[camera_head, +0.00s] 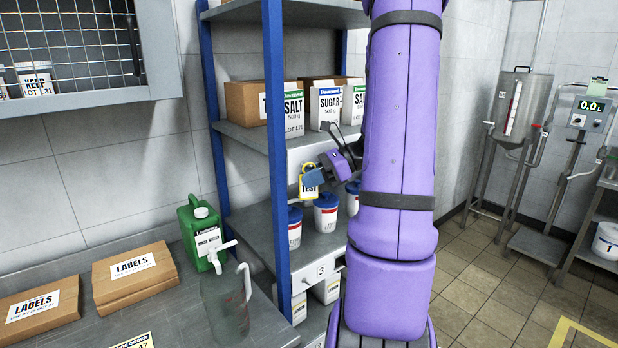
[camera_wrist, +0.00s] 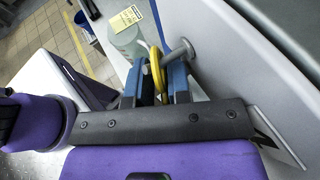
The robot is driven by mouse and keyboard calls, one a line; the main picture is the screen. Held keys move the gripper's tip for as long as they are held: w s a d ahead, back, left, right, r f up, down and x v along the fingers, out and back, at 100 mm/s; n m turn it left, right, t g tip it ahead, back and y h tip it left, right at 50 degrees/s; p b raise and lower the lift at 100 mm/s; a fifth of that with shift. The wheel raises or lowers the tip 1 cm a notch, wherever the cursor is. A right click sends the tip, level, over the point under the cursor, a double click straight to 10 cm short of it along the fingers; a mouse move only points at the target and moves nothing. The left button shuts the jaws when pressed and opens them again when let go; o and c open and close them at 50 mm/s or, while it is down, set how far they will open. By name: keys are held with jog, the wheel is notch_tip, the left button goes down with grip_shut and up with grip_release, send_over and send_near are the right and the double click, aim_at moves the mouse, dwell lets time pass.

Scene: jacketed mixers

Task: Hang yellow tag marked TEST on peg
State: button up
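The yellow tag marked TEST (camera_head: 309,184) hangs at my gripper (camera_head: 314,177), in front of the shelf rack in the head view. In the wrist view, its yellow loop (camera_wrist: 156,72) sits between the two blue fingers of my gripper (camera_wrist: 155,85), which look shut on the tag. A metal peg (camera_wrist: 181,51) with a rounded head is right beside the loop. Whether the peg passes through the loop or only lies beside it, I cannot tell. The peg is not clear in the head view.
The blue-posted rack (camera_head: 279,190) holds SALT (camera_head: 293,108) and SUGAR (camera_head: 326,105) cartons and blue-lidded tubs (camera_head: 326,213) close around my gripper. LABELS boxes (camera_head: 134,275), a green canister (camera_head: 203,235) and a clear jug (camera_head: 226,303) stand on the left bench.

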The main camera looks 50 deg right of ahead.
jog(key=v, duration=1)
jog(key=shift+s+r, duration=0.2)
jog(key=shift+s, duration=0.05)
jog(key=shift+d, duration=0.25)
